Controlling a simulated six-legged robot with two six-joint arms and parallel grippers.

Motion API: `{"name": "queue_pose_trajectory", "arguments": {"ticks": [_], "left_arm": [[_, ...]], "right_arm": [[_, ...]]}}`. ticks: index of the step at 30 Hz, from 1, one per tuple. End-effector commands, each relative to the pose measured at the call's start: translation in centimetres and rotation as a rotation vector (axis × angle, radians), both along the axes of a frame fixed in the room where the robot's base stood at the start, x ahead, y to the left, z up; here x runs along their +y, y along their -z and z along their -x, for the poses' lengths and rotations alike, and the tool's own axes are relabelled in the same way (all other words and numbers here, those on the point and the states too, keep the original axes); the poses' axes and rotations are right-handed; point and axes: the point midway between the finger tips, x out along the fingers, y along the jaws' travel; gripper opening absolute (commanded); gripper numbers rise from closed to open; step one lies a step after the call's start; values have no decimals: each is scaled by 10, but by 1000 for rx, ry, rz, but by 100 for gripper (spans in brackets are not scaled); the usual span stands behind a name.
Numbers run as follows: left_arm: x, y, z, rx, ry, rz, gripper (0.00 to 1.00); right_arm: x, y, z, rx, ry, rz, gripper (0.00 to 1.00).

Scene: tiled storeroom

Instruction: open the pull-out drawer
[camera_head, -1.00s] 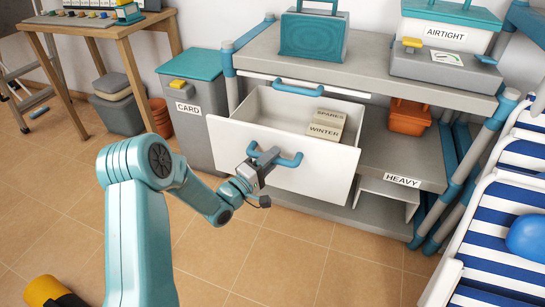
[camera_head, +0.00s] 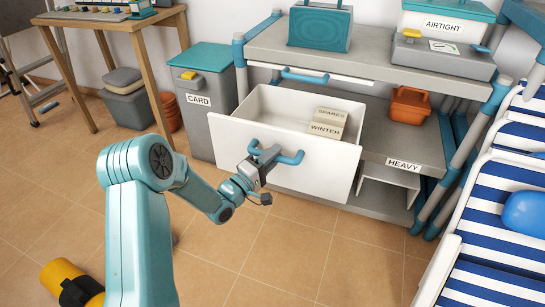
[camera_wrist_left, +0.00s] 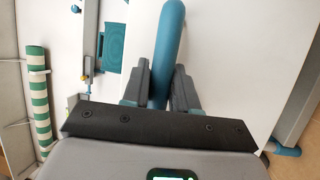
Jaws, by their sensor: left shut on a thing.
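The pull-out drawer (camera_head: 325,168) has a white front and stands well out of the grey shelf unit. In the left wrist view the two dark fingers of my left gripper (camera_wrist_left: 160,85) lie on either side of the blue handle bar (camera_wrist_left: 169,40). My right gripper is not in view.
A grey CARD bin (camera_head: 208,125) with a teal lid stands left of the drawer. A striped lounger (camera_head: 500,220) is at the right. A yellow cylinder (camera_head: 62,278) lies at the lower left. The tiled floor before the drawer is clear.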

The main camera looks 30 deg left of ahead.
Motion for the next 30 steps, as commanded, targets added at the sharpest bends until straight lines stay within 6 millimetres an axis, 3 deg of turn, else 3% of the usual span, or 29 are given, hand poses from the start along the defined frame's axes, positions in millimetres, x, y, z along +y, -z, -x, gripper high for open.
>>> {"name": "queue_pose_trajectory", "arguments": {"ticks": [5, 6, 7, 19, 23, 30], "left_arm": [[1, -1, -2, -3, -2, -1, 0], [1, -1, -2, -3, -2, -1, 41], [1, -1, -2, -3, -2, -1, 48], [3, 1, 6, 1, -1, -1, 48], [8, 4, 31, 2, -4, 1, 48], [18, 16, 95, 3, -7, 2, 48]], "right_arm": [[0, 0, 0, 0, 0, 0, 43], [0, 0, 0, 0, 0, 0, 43], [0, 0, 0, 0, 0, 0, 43], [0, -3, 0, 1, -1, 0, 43], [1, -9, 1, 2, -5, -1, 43], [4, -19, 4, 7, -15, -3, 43]]}}
